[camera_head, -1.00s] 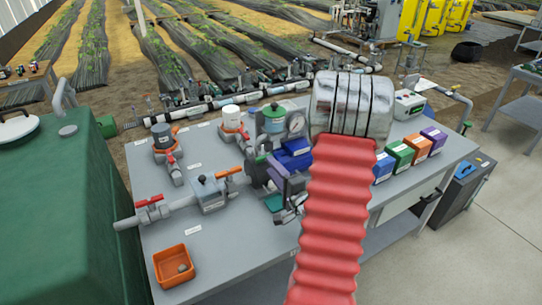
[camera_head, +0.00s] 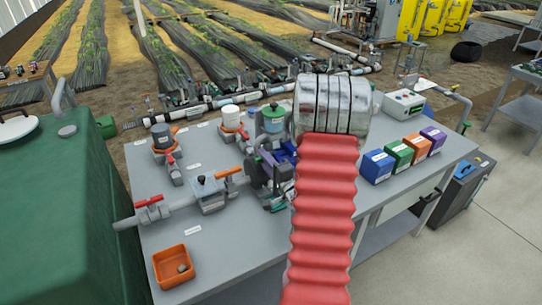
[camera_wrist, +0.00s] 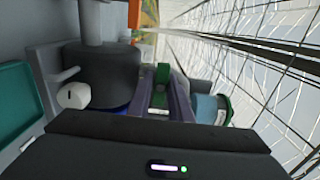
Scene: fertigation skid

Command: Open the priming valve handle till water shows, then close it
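My gripper (camera_head: 266,160) is at the pump unit in the middle of the bench, low behind my red arm sleeve. In the wrist view its two purple-grey fingers (camera_wrist: 165,95) stand apart, with a green part (camera_wrist: 162,74) showing between them; I cannot tell whether they touch it. No label marks that green part as the priming valve handle. An orange lever (camera_head: 229,172) lies on the grey inline fitting left of the gripper. A red handle (camera_head: 148,201) is on the pipe further left. I see no water.
A teal-topped canister (camera_head: 273,118) stands just behind the gripper, and a white-capped one (camera_head: 231,118) to its left. An orange tray (camera_head: 173,266) is at the bench's front left. Coloured boxes (camera_head: 377,166) stand at right. The bench front is mostly clear.

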